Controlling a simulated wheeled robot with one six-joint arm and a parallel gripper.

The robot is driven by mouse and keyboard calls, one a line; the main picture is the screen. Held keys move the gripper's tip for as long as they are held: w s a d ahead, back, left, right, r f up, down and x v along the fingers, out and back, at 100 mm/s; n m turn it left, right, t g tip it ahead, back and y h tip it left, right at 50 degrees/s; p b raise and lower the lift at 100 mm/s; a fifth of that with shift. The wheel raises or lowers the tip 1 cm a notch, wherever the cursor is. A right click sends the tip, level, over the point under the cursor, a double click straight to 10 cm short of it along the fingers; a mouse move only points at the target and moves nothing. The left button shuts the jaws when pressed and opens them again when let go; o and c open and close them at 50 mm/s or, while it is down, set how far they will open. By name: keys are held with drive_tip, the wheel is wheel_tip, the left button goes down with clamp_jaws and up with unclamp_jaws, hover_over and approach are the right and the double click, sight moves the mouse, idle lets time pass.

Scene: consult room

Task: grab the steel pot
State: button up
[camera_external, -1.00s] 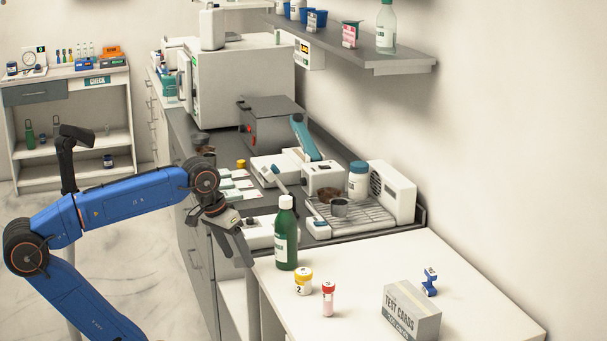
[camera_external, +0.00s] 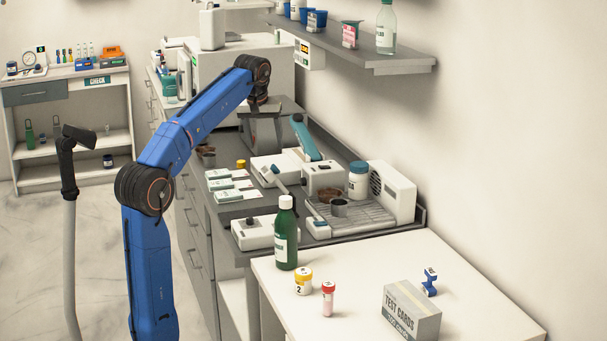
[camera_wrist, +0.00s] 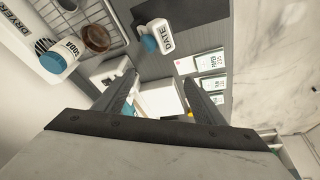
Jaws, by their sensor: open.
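The steel pot (camera_external: 339,207) is a small grey metal cylinder standing on the slatted rack at the near end of the dark counter, beside a brown bowl (camera_external: 329,194). A grey round shape at the top edge of the wrist view may be the pot; it is cut off there.
A teal-handled device (camera_external: 306,140) is between my gripper and the rack. A shelf (camera_external: 350,48) overhangs on the right.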

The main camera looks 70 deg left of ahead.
drive_tip(key=a+n+g, duration=0.1)
drive_tip(key=a+n, duration=0.2)
drive_tip(key=a, duration=1.7)
drive_tip(key=n+g+y, duration=0.1)
drive_tip(key=n+g, duration=0.1)
drive_tip(key=n, duration=0.1)
hover_over(209, 159)
drive_tip(key=w+a, duration=0.1)
wheel_tip(209, 159, down, 15)
drive_tip(key=shift+f, duration=0.1)
drive_tip(key=shift+d+x, duration=0.15)
drive_tip(key=shift+x, duration=1.25)
drive_tip(key=shift+d+x, duration=0.1)
drive_tip(key=shift+x, duration=1.35)
drive_tip(key=shift+s+f, duration=0.1)
drive_tip(key=c, duration=1.1)
